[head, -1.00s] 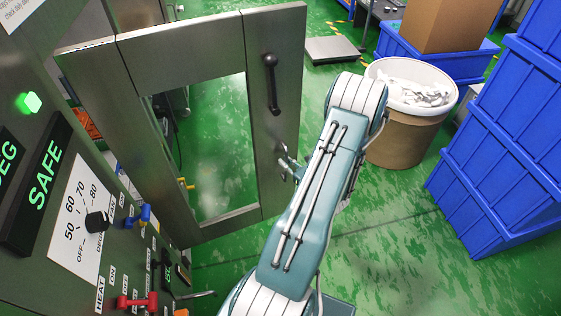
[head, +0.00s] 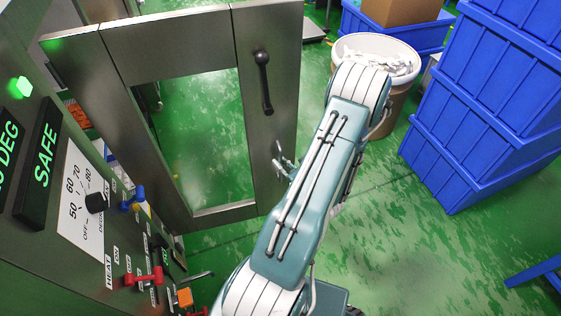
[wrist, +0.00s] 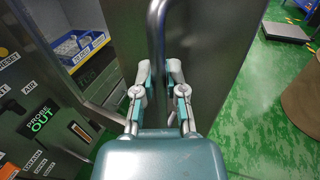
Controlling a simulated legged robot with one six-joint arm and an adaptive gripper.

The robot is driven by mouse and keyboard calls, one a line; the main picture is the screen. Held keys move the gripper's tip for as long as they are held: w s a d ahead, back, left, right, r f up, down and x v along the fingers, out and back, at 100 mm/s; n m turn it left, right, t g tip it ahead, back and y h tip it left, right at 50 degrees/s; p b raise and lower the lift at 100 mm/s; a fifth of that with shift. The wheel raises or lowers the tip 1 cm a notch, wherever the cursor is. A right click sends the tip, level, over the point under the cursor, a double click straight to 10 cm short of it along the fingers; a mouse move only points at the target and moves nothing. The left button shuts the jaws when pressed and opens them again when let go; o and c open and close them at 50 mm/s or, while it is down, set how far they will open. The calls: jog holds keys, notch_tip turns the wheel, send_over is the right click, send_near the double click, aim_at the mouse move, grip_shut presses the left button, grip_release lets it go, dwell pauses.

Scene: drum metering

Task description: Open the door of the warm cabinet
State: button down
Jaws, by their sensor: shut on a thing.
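The warm cabinet's door (head: 125,62) is a steel frame with a large window, and it stands swung out from the cabinet in the head view. A black bar handle (head: 263,80) is on its visible face. In the wrist view, my gripper (wrist: 160,68) is shut on a grey upright bar handle (wrist: 156,28) at the door panel (wrist: 205,50). In the head view my arm hides most of the gripper. The cabinet's control panel (head: 90,215) is at the left, with a lit SAFE sign (head: 44,153) and a dial (head: 96,202).
Blue crates (head: 480,110) are stacked at the right. A round bin (head: 398,95) with white contents stands behind my arm. A blue tray (wrist: 85,50) of white items shows left of the door in the wrist view.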

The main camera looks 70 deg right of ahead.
jog(key=c, duration=0.7)
grip_release()
jog(key=shift+s, duration=0.1)
jog(key=v, duration=1.2)
jog(key=shift+d, duration=0.1)
